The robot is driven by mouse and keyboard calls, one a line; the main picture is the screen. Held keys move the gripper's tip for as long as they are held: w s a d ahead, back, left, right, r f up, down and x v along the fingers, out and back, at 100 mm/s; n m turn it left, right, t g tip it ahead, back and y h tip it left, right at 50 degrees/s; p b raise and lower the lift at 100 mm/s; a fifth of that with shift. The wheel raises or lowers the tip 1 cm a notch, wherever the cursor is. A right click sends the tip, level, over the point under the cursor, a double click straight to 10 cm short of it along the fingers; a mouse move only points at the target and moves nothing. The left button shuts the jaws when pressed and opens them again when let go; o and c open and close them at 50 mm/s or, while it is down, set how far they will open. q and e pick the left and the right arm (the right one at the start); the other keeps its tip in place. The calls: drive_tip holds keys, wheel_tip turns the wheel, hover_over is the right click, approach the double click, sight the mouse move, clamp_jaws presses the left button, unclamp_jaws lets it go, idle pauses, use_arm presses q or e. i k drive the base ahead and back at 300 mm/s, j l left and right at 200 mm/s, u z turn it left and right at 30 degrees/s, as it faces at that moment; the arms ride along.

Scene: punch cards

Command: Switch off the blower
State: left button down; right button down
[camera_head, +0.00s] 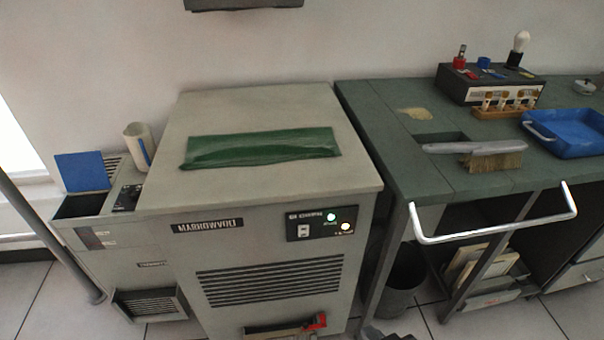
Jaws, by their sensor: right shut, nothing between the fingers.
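The blower panel (322,223) is a small black plate on the upper right front of the grey cabinet (270,205) labelled MARROWVOLT. Its white rocker switch (303,231) sits at the plate's lower left; its tilt is too small to tell. My left gripper is out of view.
A green cloth (262,147) lies on the cabinet top. A tray with a red item (316,321) juts out low in front. At right, a green bench (400,150) holds a brush (490,158) and blue tray (565,135); its metal rail (495,228) sticks out. A bin (402,285) stands below.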

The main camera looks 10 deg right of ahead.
sight(303, 229)
drive_tip(key=i+j+z, duration=0.1)
drive_tip(key=j, duration=0.55)
drive_tip(key=i+j, duration=0.1)
drive_tip(key=j, duration=0.55)
drive_tip(key=z, duration=0.05)
